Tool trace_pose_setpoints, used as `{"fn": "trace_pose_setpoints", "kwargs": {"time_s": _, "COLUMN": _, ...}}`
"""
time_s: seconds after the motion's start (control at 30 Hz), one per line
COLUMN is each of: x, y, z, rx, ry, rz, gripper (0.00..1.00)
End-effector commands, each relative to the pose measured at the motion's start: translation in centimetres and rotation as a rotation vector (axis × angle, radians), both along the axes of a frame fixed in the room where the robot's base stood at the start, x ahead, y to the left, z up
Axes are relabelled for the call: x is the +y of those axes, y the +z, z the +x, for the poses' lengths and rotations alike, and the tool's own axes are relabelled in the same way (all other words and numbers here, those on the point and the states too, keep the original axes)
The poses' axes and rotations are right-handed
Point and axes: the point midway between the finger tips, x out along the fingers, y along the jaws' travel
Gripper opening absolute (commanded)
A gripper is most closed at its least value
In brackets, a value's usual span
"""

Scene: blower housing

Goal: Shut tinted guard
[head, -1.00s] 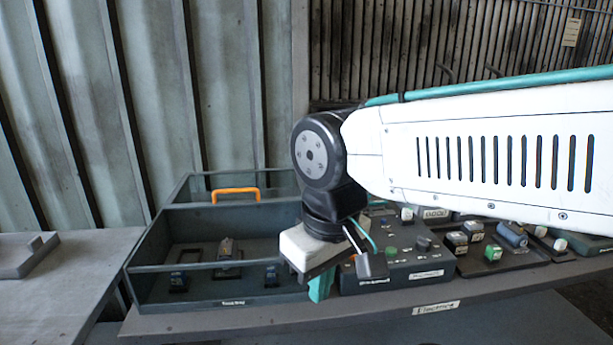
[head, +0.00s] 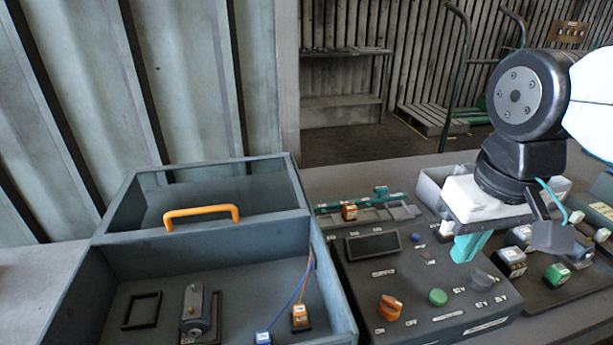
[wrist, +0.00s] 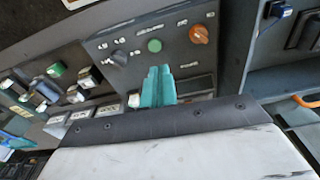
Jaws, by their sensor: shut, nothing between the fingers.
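The tinted guard looks like the dark see-through panel (head: 235,195) over the back part of a blue-grey housing (head: 300,235). An orange handle (head: 201,213) stands along its front edge. The front part of the housing is uncovered. My gripper (head: 468,248) is shut and empty, with teal fingers pointing down above the control box, well to the right of the handle. In the wrist view my shut fingers (wrist: 157,88) are in front of the control box, and part of the orange handle (wrist: 304,101) shows at the right edge.
The control box (head: 425,285) with an orange knob (head: 390,307) and a green button (head: 438,297) stands right of the housing. Inside the housing are a grey block (head: 196,312), a black frame (head: 142,310) and orange and blue connectors with wires. Several small parts lie at the right.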

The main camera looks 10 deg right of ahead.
Motion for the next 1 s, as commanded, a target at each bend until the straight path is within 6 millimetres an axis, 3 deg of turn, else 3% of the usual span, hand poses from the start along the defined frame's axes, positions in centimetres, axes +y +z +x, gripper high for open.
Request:
{"fn": "trace_pose_setpoints", "kwargs": {"time_s": 0.17, "x": 1.6, "y": 3.1, "z": 4.3, "rx": 0.064, "ry": 0.013, "rz": 0.018, "gripper": 0.00}}
{"fn": "trace_pose_setpoints", "kwargs": {"time_s": 0.27, "x": 3.2, "y": 5.2, "z": 7.9, "rx": 0.115, "ry": 0.016, "rz": 0.027, "gripper": 0.00}}
{"fn": "trace_pose_setpoints", "kwargs": {"time_s": 0.5, "x": 8.6, "y": 7.8, "z": 16.8, "rx": 0.239, "ry": 0.027, "rz": 0.035, "gripper": 0.00}}
{"fn": "trace_pose_setpoints", "kwargs": {"time_s": 0.8, "x": 17.7, "y": 6.6, "z": 26.5, "rx": 0.392, "ry": 0.048, "rz": 0.013, "gripper": 0.00}}
{"fn": "trace_pose_setpoints", "kwargs": {"time_s": 1.0, "x": 22.5, "y": 4.6, "z": 30.0, "rx": 0.458, "ry": 0.055, "rz": -0.006, "gripper": 0.00}}
